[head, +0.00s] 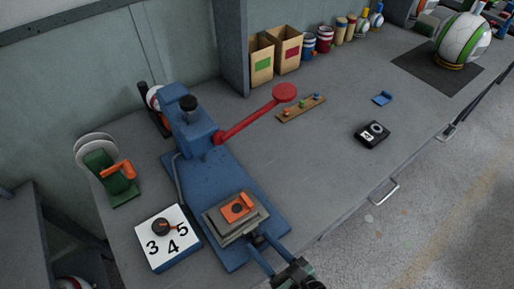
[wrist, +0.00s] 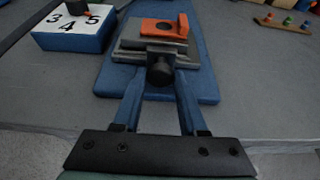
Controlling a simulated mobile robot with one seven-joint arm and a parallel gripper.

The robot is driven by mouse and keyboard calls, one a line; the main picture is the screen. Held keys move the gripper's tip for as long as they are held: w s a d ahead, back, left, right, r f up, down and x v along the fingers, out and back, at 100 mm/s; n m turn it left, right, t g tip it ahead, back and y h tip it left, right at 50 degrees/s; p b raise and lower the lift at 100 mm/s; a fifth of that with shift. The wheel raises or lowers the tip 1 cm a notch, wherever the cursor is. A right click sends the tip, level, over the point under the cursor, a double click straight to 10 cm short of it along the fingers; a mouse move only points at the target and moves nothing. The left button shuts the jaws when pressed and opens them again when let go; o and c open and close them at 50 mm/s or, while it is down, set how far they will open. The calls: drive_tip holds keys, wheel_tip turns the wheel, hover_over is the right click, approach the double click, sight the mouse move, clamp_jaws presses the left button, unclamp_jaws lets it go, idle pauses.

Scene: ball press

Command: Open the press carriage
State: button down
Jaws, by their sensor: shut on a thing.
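The press (head: 222,175) is a blue machine on a blue base, with a red lever (head: 250,118) raised toward the back right. Its carriage (head: 222,229) is a grey stepped block at the front end, topped by an orange plate (head: 232,215) with a round dark recess. In the wrist view the carriage (wrist: 128,56) sits straight ahead, with a black knob (wrist: 160,72) on its near face. My gripper (head: 258,240) reaches in from the front edge. Its two blue fingers are shut on the knob, one on each side. The carriage's underside is hidden.
A dial box (head: 168,240) marked 3, 4, 5 stands left of the carriage. A green device (head: 110,177) with an orange handle is behind it. The bench (head: 330,165) is clear right of the press, up to a black gadget (head: 373,134).

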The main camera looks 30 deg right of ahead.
drive_tip(key=shift+w, duration=0.1)
drive_tip(key=shift+c, duration=2.3)
unclamp_jaws()
drive_tip(key=v, duration=1.3)
